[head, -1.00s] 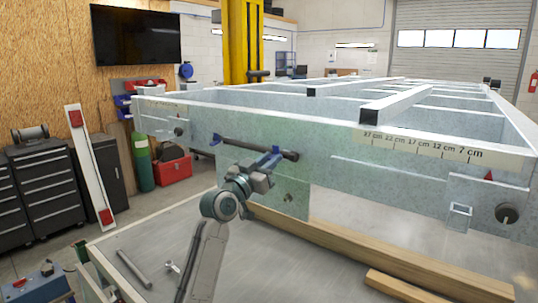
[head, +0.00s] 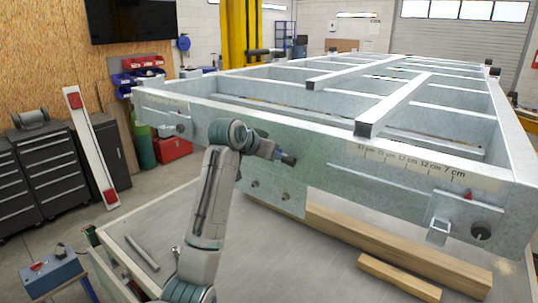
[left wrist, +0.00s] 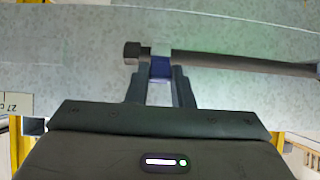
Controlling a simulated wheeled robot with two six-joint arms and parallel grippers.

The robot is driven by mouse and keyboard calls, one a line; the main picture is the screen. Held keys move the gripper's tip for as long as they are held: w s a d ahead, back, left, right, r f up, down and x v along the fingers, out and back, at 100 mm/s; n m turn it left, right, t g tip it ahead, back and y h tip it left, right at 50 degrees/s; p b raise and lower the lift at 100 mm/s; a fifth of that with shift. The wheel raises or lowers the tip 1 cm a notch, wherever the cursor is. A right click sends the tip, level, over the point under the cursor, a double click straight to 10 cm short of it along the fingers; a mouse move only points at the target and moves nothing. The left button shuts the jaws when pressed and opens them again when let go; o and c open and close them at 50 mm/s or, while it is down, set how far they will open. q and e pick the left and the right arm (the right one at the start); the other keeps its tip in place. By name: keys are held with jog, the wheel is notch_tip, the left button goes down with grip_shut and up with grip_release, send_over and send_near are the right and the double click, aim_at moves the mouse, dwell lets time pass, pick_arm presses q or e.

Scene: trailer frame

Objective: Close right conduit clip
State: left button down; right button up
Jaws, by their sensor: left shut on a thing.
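The right conduit clip (left wrist: 160,68) is a small blue part between my left gripper's fingers (left wrist: 160,88) in the left wrist view. The gripper is shut on it. The dark conduit (left wrist: 240,63) runs across behind the fingertips, with its thicker end cap (left wrist: 132,50) beside the clip. A pale band crosses the conduit at the clip; I cannot tell whether the clip is fastened. In the head view my left gripper (head: 279,154) is at the frame's side wall, and my wrist hides most of the conduit and the other clip. My right gripper is not in view.
The grey trailer frame (head: 340,185) fills the middle and right, with a centimetre scale (head: 415,163) on its side. Wooden beams (head: 390,248) lie below it. A rod (head: 142,252) lies on the table at left. A small box socket (head: 438,231) sits at right.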

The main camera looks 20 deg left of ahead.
pick_arm(q)
jog(key=g, duration=0.1)
jog(key=w+r+g+y, duration=0.1)
jog(key=g, duration=0.2)
jog(key=shift+w+d+r+g+y, duration=0.15)
jog(key=shift+w+d+g+y, duration=0.1)
jog(key=shift+d+g+y, duration=0.05)
jog(key=g, duration=0.1)
jog(key=w+g+y, duration=0.1)
jog(key=g, duration=0.1)
jog(key=shift+w+d+r, duration=0.1)
jog(key=shift+d, duration=0.15)
jog(key=shift+w+g+y, duration=0.2)
jog(key=shift+g+y, duration=0.1)
jog(key=shift+g, duration=0.4)
jog(key=c, duration=1.3)
grip_release()
jog(key=shift+w, duration=0.15)
jog(key=shift+o, duration=0.2)
